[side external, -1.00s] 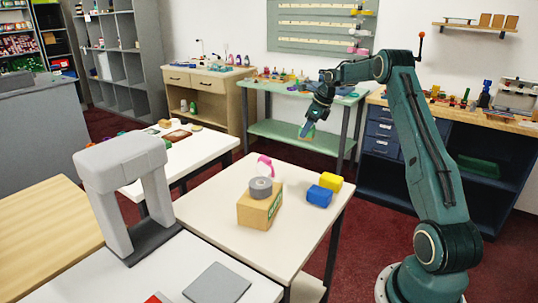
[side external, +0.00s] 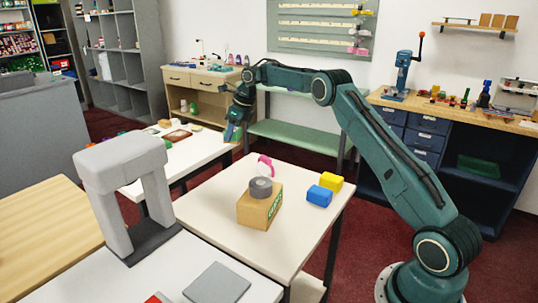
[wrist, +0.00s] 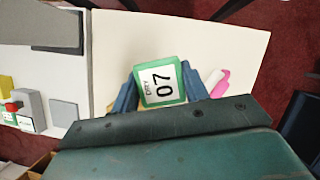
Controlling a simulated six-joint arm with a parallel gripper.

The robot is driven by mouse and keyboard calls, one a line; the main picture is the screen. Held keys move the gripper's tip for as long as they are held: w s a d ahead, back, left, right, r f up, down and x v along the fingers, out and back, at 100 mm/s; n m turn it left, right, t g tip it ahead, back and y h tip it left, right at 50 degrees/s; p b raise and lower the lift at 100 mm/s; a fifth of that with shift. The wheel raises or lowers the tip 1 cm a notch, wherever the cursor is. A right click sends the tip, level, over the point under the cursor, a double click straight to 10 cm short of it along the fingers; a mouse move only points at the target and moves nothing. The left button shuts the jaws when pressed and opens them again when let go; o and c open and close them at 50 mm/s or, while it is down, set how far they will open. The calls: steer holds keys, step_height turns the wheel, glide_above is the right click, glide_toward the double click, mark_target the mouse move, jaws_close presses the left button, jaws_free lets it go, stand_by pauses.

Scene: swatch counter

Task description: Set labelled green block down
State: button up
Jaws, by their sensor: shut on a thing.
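A grey arch (side external: 121,160) stands at left.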

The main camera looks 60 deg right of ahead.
steer(key=w+a, duration=0.4)
steer(key=a, duration=0.6)
steer(key=shift+n, duration=0.3)
steer(key=shift+w+f, duration=0.1)
steer(key=shift+f, duration=9.55)
steer(key=shift+f, duration=0.1)
steer(key=o, duration=1)
steer(key=v, duration=1.2)
